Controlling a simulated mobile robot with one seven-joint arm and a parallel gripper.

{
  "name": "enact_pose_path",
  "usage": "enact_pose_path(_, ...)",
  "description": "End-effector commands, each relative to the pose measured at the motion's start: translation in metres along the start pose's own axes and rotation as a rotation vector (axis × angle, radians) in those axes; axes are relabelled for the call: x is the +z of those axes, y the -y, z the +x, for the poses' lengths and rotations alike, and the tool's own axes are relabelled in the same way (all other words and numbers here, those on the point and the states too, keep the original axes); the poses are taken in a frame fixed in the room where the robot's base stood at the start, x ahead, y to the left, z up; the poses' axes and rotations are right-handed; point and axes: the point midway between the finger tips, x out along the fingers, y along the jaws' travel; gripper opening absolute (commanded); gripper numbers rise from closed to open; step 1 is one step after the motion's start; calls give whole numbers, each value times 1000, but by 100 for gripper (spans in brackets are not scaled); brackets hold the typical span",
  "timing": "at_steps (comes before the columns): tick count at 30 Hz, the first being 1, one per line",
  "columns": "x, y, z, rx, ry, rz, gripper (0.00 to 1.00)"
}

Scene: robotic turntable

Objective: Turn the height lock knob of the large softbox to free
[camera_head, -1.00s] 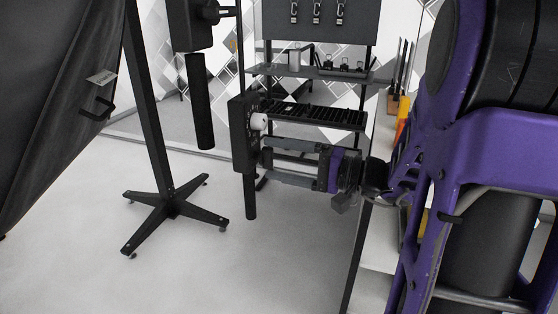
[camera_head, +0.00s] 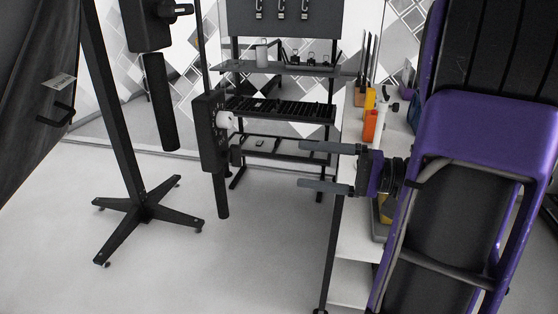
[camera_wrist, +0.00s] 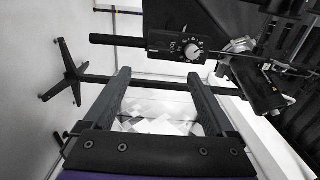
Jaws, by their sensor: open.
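A round white knob (camera_head: 226,120) sits on the right face of a black lock box (camera_head: 209,132) on a stand in the head view. In the wrist view the same knob (camera_wrist: 192,53) faces me, with small white markings around it on the black box (camera_wrist: 165,42); I cannot read its setting for sure. The large softbox (camera_head: 30,95) is the dark fabric shape at the left edge. My gripper (camera_head: 303,165) is open and empty, to the right of the knob and apart from it. In the wrist view its fingers (camera_wrist: 161,80) are spread, with the knob beyond the right fingertip.
A second black box (camera_head: 146,25) with a handle hangs on another stand, whose crossed feet (camera_head: 148,210) rest on the floor. A shelf rack (camera_head: 280,68) stands behind. A white table (camera_head: 355,285) with orange and yellow items is beside my arm. Floor at centre is clear.

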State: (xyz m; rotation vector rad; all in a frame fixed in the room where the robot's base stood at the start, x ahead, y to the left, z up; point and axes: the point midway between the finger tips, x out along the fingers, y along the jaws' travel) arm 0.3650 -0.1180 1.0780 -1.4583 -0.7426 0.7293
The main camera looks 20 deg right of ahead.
Motion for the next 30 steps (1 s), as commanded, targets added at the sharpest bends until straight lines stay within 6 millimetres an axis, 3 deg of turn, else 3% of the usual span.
enact_pose_path(3, 0, 0, -23, 1, -3, 1, 90)
enact_pose_path(9, 0, 0, -43, 1, -1, 1, 90)
enact_pose_path(30, -4, 0, -42, 22, 3, -9, 90)
